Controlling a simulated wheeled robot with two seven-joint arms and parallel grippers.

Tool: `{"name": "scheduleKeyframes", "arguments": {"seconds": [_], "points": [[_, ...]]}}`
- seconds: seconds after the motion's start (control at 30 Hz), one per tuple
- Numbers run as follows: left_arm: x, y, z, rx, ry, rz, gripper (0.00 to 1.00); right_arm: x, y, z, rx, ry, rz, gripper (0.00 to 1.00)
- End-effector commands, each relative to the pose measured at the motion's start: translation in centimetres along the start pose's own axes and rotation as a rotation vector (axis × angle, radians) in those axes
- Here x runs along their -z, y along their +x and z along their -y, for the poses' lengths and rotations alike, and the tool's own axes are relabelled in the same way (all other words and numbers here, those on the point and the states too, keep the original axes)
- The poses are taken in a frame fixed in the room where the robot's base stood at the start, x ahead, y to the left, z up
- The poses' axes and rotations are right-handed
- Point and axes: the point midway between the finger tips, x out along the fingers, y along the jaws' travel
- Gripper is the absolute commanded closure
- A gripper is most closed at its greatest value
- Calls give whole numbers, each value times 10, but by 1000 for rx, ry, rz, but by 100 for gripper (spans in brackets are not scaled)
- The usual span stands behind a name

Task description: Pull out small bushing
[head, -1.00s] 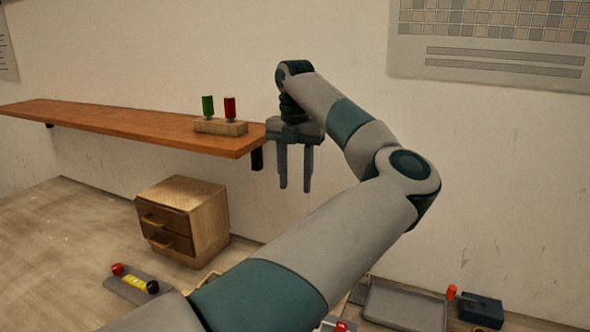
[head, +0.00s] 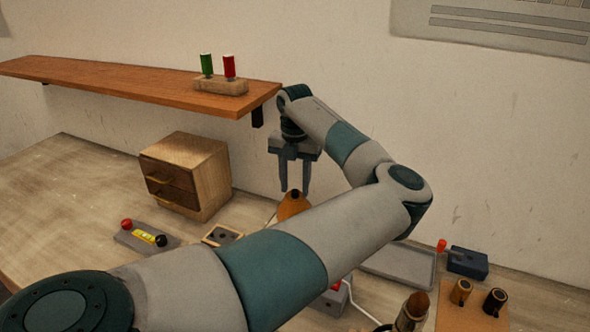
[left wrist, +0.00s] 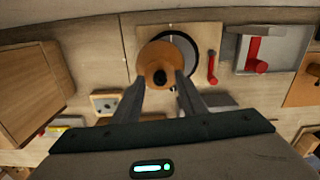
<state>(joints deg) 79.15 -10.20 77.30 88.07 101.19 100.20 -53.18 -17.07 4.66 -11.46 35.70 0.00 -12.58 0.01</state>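In the left wrist view this piece (left wrist: 157,62) lies beyond and between the two fingertips, over a dark disc on a light board. I cannot tell whether the fingers touch it. I cannot tell which piece is the small bushing. My right gripper is not in view.
A wooden shelf (head: 130,88) holds a block with green and red handles. My left arm hides the middle of the table.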

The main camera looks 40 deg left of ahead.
Motion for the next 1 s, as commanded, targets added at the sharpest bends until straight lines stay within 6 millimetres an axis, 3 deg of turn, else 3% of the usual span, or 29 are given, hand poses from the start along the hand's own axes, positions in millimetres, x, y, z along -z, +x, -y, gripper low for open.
{"name": "scheduleKeyframes", "arguments": {"seconds": [0.4, 0.43, 0.6, 0.7, 0.73, 0.8, 1.0], "points": [[0, 7, 0, 0, 0, 1, 62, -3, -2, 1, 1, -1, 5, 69], [0, 7, 0, 0, 0, 1, 64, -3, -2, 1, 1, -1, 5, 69], [0, 7, 0, 0, 1, 0, 100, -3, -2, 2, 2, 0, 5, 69], [0, 7, 0, 0, 0, 0, 100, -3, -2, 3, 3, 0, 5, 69], [0, 7, 0, 0, 0, 0, 87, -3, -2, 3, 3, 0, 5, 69], [0, 7, 0, 0, 0, 0, 100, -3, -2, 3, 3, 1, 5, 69], [0, 6, 0, 0, 0, 0, 100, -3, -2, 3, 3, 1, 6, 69]]}}
